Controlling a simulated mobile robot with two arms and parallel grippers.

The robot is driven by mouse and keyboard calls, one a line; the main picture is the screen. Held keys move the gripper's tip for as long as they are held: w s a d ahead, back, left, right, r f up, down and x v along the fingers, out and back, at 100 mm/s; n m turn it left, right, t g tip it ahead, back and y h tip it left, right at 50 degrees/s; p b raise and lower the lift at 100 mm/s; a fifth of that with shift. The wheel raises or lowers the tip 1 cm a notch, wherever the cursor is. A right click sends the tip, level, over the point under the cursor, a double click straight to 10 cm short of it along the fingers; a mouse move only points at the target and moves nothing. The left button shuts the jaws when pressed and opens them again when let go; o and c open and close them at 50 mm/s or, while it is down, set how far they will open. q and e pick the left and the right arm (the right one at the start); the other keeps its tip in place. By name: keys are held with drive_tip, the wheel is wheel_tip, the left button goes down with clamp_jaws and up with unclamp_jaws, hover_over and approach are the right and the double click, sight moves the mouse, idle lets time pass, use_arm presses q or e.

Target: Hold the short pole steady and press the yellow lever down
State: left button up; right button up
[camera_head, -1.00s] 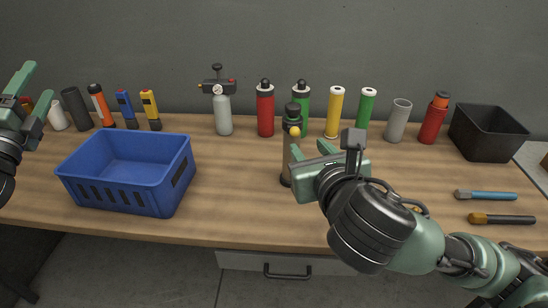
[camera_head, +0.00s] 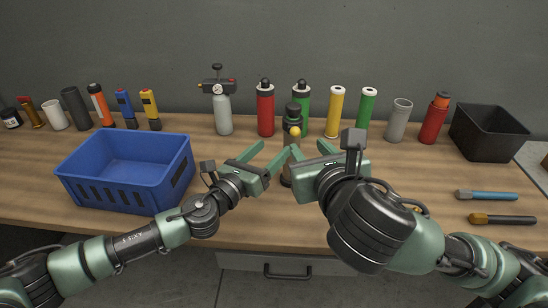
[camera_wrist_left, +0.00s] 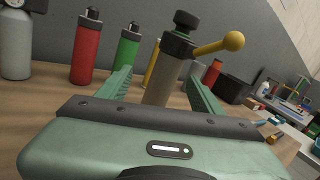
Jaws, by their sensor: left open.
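The short pole (camera_head: 286,172) stands upright on the bench, with a dark collar and cap on top. Its yellow lever (camera_head: 295,132) ends in a ball that points toward me. In the left wrist view the pole (camera_wrist_left: 162,82) shows between my left fingers, and the lever (camera_wrist_left: 232,41) sticks out to the right. My left gripper (camera_head: 273,152) is open, just left of the pole; contact cannot be made out. My right gripper (camera_head: 309,151) has its fingers spread at the pole's right side, one tip overlapping its edge in view. The grippers hide much of the pole's lower part.
A blue crate (camera_head: 126,190) stands at the left and a black bin (camera_head: 488,133) at the right. A row of bottles and tubes, with a grey gauge bottle (camera_head: 222,113), lines the back. Two brushes (camera_head: 487,195) lie at the right.

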use_arm(q)
drive_tip(key=w+d+m, duration=0.1)
drive_tip(key=w+d, duration=0.1)
drive_tip(key=w+d+f+m+g, duration=0.1)
drive_tip(key=w, duration=0.1)
drive_tip(key=w+d+f+m, duration=0.1)
drive_tip(key=w+d, duration=0.1)
drive_tip(key=shift+w+d+h, duration=0.35)
drive_tip(key=shift+w+h, duration=0.05)
clamp_jaws()
use_arm(e)
clamp_jaws()
idle(0.8)
idle(0.5)
